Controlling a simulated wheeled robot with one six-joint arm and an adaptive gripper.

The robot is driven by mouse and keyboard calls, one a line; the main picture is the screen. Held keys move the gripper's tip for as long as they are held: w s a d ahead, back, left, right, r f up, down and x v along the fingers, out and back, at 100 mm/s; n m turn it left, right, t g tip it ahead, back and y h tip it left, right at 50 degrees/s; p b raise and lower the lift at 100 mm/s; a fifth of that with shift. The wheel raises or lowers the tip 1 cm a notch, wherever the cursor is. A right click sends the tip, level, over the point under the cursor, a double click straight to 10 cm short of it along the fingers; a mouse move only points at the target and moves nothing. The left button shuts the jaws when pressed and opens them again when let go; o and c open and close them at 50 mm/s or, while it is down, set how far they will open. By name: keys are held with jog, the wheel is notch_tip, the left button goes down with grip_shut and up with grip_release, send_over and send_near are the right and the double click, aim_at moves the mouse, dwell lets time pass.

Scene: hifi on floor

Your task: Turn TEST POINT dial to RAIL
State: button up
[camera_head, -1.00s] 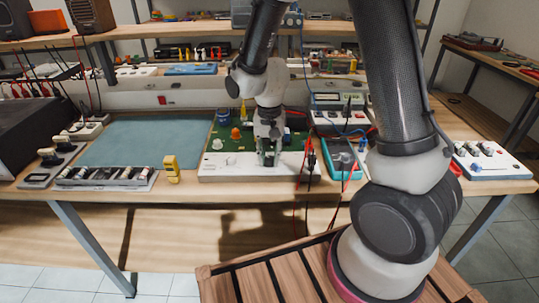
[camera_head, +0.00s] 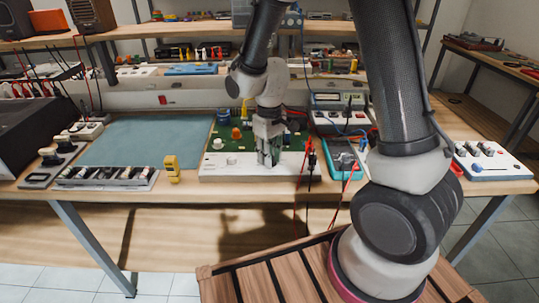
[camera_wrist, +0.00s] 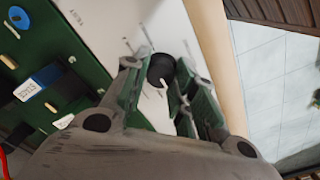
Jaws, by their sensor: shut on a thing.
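The white control panel (camera_head: 225,172) lies along the front of a green circuit board on the bench; the panel also shows in the wrist view (camera_wrist: 105,22). A black round dial (camera_wrist: 161,68) with a white pointer mark sits on the panel. My gripper (camera_head: 268,160) points down over the panel; in the wrist view its two fingers (camera_wrist: 157,76) are on either side of the dial, shut on it. The small lettering around the dial is too blurred or hidden to read. In the head view my fingers hide the dial.
The green board (camera_wrist: 45,60) carries a blue-and-white part (camera_wrist: 40,82) and other components close to the fingers. A teal multimeter (camera_head: 342,153) with red and black leads is to the right. A yellow object (camera_head: 172,168) and teal mat (camera_head: 145,140) are left.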

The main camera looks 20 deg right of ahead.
jog(key=shift+n, duration=1.1)
jog(key=o, duration=1)
jog(key=shift+o, duration=0.2)
notch_tip(320, 180, up, 12)
